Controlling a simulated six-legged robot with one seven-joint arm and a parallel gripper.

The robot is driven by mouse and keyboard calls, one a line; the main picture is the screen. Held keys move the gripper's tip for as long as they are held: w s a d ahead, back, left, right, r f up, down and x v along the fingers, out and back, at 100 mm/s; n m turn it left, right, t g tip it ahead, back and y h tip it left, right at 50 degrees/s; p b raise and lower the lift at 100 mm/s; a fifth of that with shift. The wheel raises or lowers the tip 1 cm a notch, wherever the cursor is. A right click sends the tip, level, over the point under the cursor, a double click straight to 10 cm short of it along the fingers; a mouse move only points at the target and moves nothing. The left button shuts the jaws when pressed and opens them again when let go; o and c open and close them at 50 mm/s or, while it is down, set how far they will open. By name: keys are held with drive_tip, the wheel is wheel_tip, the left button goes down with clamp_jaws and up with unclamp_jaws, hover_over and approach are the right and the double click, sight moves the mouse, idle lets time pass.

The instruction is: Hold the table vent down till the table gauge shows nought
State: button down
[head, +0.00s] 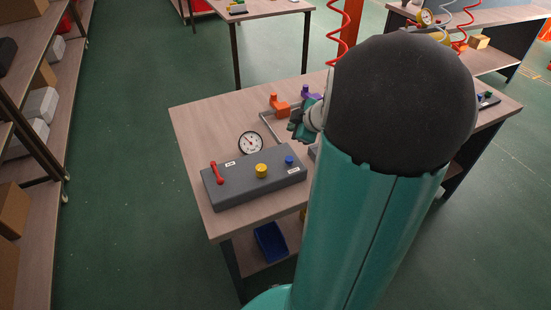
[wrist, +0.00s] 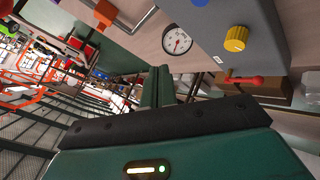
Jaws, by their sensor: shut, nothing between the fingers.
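A grey panel box (head: 235,190) lies on the wooden table. It carries a red lever (head: 216,172), a yellow knob (head: 261,170) and a blue button (head: 289,160); its small labels are unreadable, so I cannot tell which control is the vent. The white round gauge (head: 250,142) stands just behind the box; its needle shows, but I cannot read its value. The wrist view also shows the gauge (wrist: 178,40), yellow knob (wrist: 236,38) and red lever (wrist: 243,79). My gripper (head: 296,127) is shut and empty, right of the gauge and apart from the panel.
Orange (head: 279,104) and purple (head: 309,93) blocks stand behind the gripper beside a bent grey pipe (head: 268,128). My arm hides the table's right middle. A blue bin (head: 270,241) sits on the shelf below. The table's left back corner is clear.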

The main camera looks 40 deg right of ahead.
sight(292, 161)
drive_tip(key=shift+s+a+f, duration=0.1)
drive_tip(key=shift+f, duration=2.3)
drive_tip(key=shift+s+a+f, duration=0.1)
drive_tip(key=shift+f, duration=2.3)
drive_tip(key=shift+w+f, duration=0.1)
drive_tip(key=shift+f, duration=0.3)
drive_tip(key=shift+f, duration=0.5)
drive_tip(key=shift+r, duration=0.95)
